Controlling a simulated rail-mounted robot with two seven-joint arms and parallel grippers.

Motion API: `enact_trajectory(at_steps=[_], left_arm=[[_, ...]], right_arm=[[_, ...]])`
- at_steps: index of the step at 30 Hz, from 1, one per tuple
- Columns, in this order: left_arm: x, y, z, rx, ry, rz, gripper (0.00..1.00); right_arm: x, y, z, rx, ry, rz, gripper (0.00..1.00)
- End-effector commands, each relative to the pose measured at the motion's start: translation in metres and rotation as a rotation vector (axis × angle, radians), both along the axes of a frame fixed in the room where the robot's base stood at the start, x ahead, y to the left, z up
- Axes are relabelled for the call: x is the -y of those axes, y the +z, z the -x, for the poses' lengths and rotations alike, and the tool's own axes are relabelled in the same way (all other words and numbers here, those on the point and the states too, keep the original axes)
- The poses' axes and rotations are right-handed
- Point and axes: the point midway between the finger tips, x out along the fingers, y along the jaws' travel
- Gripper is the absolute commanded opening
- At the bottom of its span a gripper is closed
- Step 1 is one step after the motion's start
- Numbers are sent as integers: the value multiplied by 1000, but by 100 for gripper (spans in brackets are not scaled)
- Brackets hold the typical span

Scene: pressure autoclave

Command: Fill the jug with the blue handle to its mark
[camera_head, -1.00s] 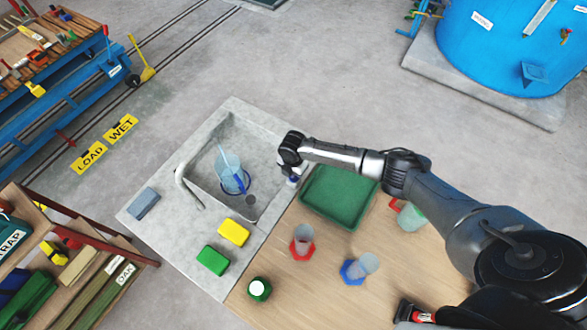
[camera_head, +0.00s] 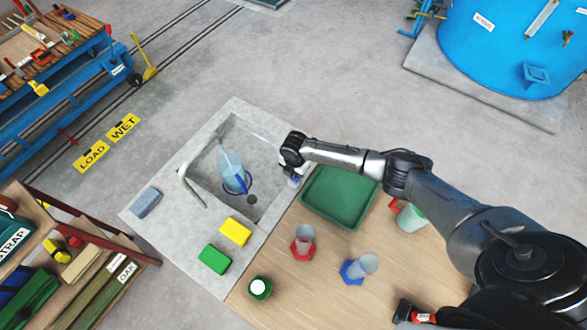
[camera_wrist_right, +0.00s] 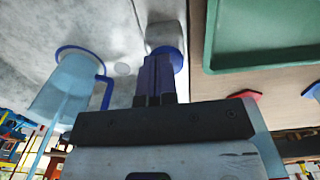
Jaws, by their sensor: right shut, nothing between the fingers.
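The clear jug with the blue handle (camera_head: 231,166) stands in the sink basin (camera_head: 262,140); it is at the left of the right wrist view (camera_wrist_right: 72,85). A pale streak, perhaps water, runs at the jug in both views. Its mark and its level cannot be made out. The curved grey tap spout (camera_head: 190,188) is left of the jug. My right gripper (camera_head: 293,172) is shut and empty at the sink's right edge. Its fingertips are at a round blue knob (camera_wrist_right: 176,58) on a grey block; contact cannot be told for sure. My left gripper is out of view.
A green tray (camera_head: 340,198) lies right of the sink. Cups stand on a red coaster (camera_head: 302,252) and a blue coaster (camera_head: 350,274). Yellow (camera_head: 235,231) and green (camera_head: 214,259) sponges and a green-rimmed jar (camera_head: 260,288) are in front. My right arm spans the tray's far side.

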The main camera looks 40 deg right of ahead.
Motion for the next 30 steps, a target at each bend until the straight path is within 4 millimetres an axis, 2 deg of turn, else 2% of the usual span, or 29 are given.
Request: enact_trajectory(at_steps=[1,6,8,12,18,24,30], left_arm=[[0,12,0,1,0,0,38],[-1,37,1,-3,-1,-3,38],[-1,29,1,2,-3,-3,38],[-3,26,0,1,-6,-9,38],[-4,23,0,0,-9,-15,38],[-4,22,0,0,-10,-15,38],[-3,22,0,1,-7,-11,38]], right_arm=[[1,10,3,-7,0,2,0],[4,43,-3,6,-6,0,0],[4,49,-4,9,-4,-1,0],[3,79,-5,13,-5,-3,0],[3,111,-5,12,-5,-1,0],[3,130,-5,13,-6,-3,0],[3,136,-5,13,-6,-3,0]])
